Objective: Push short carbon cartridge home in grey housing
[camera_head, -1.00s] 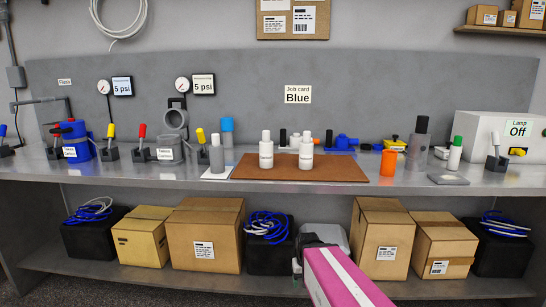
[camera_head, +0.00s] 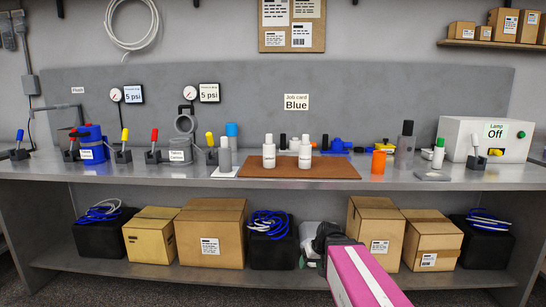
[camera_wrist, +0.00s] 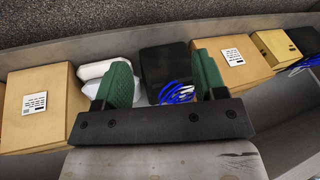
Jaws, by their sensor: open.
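The grey housing (camera_head: 183,140) stands on the left half of the bench, with a label on its front and a round opening above. A short grey cylinder (camera_head: 224,156) stands on a white sheet right of it; I cannot tell if it is the short carbon cartridge. A taller dark grey cylinder (camera_head: 405,140) stands at the right. My gripper (camera_wrist: 160,76) is open and empty, its green fingers wide apart in the wrist view. It is low in front of the lower shelf, well away from the housing. In the head view my pink arm hides part of the shelf.
Two white bottles (camera_head: 269,153) stand on a brown mat (camera_head: 290,171). A blue housing (camera_head: 91,143) and several coloured levers are at the left. An orange cup (camera_head: 378,162) and a lamp box (camera_head: 470,140) are at the right. Cardboard boxes (camera_head: 209,235) and black bins fill the lower shelf.

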